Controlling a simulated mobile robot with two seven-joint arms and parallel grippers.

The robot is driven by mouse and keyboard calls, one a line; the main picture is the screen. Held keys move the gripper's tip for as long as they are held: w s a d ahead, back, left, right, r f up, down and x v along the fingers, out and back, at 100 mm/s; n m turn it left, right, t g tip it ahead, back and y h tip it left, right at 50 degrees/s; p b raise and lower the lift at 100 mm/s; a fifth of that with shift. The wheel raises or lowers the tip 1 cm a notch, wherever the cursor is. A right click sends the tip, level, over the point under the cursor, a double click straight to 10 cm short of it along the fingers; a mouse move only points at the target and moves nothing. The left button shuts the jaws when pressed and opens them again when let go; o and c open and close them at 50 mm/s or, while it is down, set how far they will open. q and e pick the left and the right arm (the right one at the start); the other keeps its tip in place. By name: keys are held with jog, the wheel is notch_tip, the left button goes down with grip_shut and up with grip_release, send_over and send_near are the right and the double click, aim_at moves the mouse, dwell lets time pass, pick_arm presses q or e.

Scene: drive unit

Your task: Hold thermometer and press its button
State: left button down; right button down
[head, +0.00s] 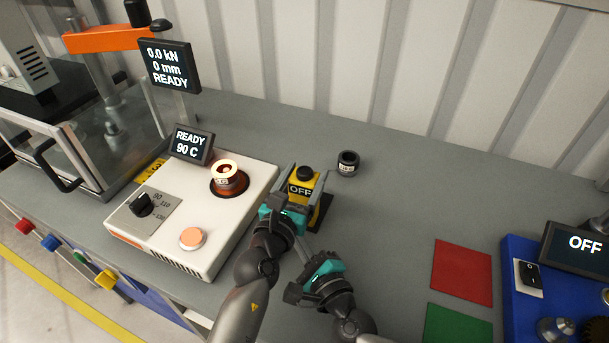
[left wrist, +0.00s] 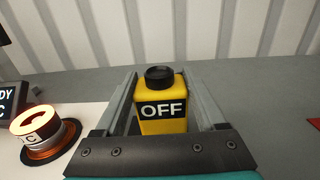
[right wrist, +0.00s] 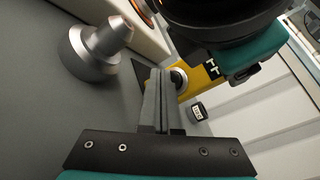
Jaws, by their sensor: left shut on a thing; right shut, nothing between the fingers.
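The thermometer (head: 304,178) is a yellow block with a black top and a display reading OFF. It stands upright between the fingers of my left gripper (head: 300,184), which is shut on it. The left wrist view shows the thermometer (left wrist: 163,112) with one finger on each side and its black cap on top. My right gripper (head: 302,250) is shut and empty, below the left gripper in the head view. In the right wrist view its fingertips (right wrist: 160,72) are close to a round, light-rimmed part on the yellow body (right wrist: 200,80); I cannot tell whether they touch.
A white heater (head: 150,228) reading READY 90 C stands left, with a glowing ring piece (head: 228,178) on it. A small dark cylinder (head: 348,163) stands behind right. A grey metal cone (right wrist: 95,45) is near the right gripper. Red (head: 462,272) and green mats lie right.

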pick_arm(q)
jog(key=shift+f, duration=0.1)
pick_arm(e)
jog(key=shift+w+d, duration=0.15)
jog(key=shift+w, duration=0.3)
dwell(0.4)
jog(key=shift+s, duration=0.1)
jog(key=shift+s+a, duration=0.3)
jog(key=shift+s, duration=0.45)
jog(key=shift+s+a, duration=0.35)
jog(key=shift+s, duration=0.6)
jog(key=shift+s+a, duration=0.35)
jog(key=shift+s, duration=0.6)
jog(key=shift+s+a, duration=0.35)
jog(key=shift+s, duration=0.6)
pick_arm(q)
grip_release()
jog(key=v, duration=1.2)
